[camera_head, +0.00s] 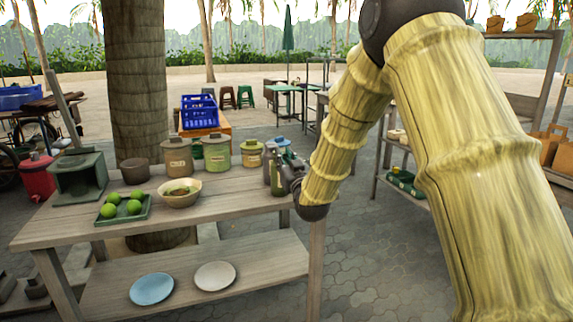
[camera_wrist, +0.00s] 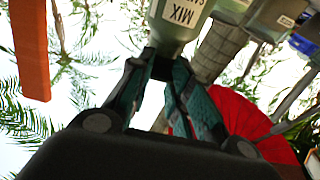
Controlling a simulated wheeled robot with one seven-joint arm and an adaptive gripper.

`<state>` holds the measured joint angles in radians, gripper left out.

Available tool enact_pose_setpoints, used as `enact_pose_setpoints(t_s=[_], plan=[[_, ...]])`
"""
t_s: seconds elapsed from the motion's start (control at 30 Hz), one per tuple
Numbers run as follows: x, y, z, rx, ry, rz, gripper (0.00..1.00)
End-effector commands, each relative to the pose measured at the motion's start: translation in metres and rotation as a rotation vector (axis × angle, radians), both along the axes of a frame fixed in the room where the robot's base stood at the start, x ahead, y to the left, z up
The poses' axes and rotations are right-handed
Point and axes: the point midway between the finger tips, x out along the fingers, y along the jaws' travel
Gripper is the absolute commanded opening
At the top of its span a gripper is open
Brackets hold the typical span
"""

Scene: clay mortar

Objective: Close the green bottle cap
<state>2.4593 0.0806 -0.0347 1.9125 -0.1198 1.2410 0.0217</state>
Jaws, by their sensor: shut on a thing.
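In the wrist view, seen upside down, a grey-green bottle (camera_wrist: 178,22) carries a white label reading "MIX". Its narrow end runs between the tips of my gripper (camera_wrist: 163,66). The dark piece between the tips looks like its cap (camera_wrist: 162,70), though the fingers largely hide it, so how it sits on the neck cannot be told. In the head view, my gripper (camera_head: 290,172) is at the table's right end, beside a dark green bottle (camera_head: 277,178). The fingers there are small and partly hidden by my arm.
Plates (camera_head: 214,276) lie on the lower shelf. A shelf rack (camera_head: 408,150) stands to the right.

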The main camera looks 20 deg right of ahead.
Motion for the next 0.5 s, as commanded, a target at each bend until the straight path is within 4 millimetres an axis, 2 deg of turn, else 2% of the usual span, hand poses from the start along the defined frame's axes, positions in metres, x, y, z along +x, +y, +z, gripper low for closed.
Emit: enact_pose_setpoints(t_s=[0.03,0.17,0.5], plan=[[0.0000,-0.0002,-0.0082,0.002,-0.018,0.000,0.00],[-0.0002,-0.0007,-0.0123,0.003,-0.074,-0.001,0.00],[-0.0008,-0.0011,-0.0128,0.005,-0.150,-0.001,0.00]])
